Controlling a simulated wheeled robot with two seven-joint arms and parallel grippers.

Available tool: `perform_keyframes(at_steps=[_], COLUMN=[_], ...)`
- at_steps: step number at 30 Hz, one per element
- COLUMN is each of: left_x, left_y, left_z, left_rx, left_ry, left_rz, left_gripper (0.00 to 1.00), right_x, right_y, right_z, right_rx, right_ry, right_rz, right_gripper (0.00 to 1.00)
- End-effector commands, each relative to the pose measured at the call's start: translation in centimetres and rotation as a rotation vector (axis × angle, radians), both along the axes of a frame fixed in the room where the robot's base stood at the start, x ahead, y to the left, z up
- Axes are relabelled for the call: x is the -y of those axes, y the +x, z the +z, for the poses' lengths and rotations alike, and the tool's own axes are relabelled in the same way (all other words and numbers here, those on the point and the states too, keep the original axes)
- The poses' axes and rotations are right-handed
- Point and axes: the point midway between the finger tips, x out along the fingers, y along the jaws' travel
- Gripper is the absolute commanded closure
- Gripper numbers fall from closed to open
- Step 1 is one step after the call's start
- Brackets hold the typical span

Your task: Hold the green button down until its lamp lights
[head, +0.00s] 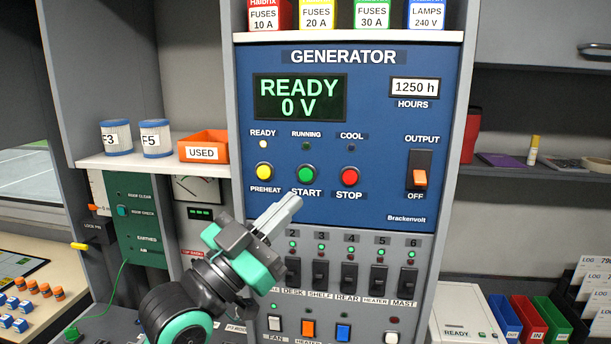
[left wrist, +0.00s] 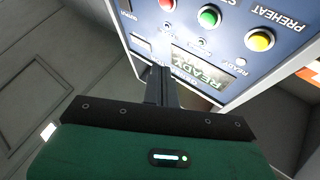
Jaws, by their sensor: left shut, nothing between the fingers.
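The round green START button (head: 306,174) sits on the blue generator panel (head: 390,230), between the yellow PREHEAT button (head: 264,172) and the red STOP button (head: 349,177). The RUNNING lamp (head: 306,146) above it looks dark. In the left wrist view the panel appears upside down, with the green button (left wrist: 209,16) clear of the shut fingers (left wrist: 158,86). My right gripper is not in view.
The display (head: 300,97) reads READY 0 V. The OUTPUT switch (head: 420,177) is at OFF. A row of black switches (head: 349,277) lies below the panel.

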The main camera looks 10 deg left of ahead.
Motion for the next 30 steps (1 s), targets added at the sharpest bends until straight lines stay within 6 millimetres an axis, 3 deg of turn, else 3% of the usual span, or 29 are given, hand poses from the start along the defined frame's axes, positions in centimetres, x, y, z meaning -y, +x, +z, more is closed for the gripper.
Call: perform_keyframes(at_steps=[5,18,30], left_x=[0.1,0.3,0.3], left_y=[1.4,7.2,8.7], left_z=[-0.2,-0.1,0.0], left_rx=[-0.002,0.000,-0.001], left_ry=[-0.001,0.001,-0.001], left_rz=[-0.001,-0.001,0.000], left_gripper=[1.00,1.00,1.00], right_x=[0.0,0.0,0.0], right_y=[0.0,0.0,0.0], right_z=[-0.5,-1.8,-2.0], right_rx=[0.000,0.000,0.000], right_ry=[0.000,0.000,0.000], right_rz=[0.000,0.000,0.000], right_gripper=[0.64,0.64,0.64])
